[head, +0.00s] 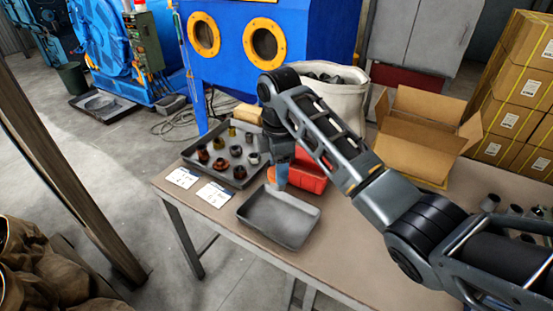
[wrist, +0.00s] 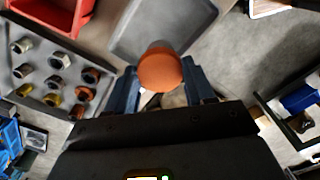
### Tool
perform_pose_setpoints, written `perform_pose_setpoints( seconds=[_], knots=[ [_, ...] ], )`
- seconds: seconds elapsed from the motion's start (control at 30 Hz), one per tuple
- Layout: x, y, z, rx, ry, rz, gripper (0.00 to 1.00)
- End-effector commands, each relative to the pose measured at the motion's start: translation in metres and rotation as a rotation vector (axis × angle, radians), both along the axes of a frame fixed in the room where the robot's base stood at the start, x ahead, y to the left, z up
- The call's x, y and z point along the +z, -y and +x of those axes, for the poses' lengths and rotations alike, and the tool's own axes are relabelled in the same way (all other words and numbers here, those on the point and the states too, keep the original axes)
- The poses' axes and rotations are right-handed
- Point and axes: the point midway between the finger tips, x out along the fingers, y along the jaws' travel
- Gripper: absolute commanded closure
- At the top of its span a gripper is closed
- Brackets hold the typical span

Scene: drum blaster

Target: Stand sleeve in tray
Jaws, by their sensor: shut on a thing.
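A rust-orange round sleeve (wrist: 160,70) is between the blue fingers of my gripper (wrist: 163,88) in the wrist view, its round end facing the camera. My gripper is shut on it. In the head view the sleeve (head: 271,174) shows as a small orange patch beside my gripper (head: 279,178), above the table near the back edge of an empty grey tray (head: 278,217). This tray (wrist: 150,28) also shows beyond the sleeve in the wrist view. The sleeve's lower end and any gap to the tray are hard to tell.
A second grey tray (head: 238,181) at left holds several sleeves and fittings. Two white cards (head: 183,178) lie at the table's front edge. A red bin (head: 311,180) stands close behind my gripper. An open cardboard box (head: 418,151) and a white tub (head: 340,103) stand behind.

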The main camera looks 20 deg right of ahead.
Motion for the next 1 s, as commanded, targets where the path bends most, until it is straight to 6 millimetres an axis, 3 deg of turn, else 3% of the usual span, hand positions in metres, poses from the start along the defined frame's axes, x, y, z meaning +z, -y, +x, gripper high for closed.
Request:
perform_pose_setpoints(
  seconds=[0.6,1.0],
  knots=[
    [-0.073,0.000,0.000,0.000,0.002,-0.001,0.82],
    [-0.111,0.000,0.000,-0.001,0.001,0.000,0.82]
  ],
)
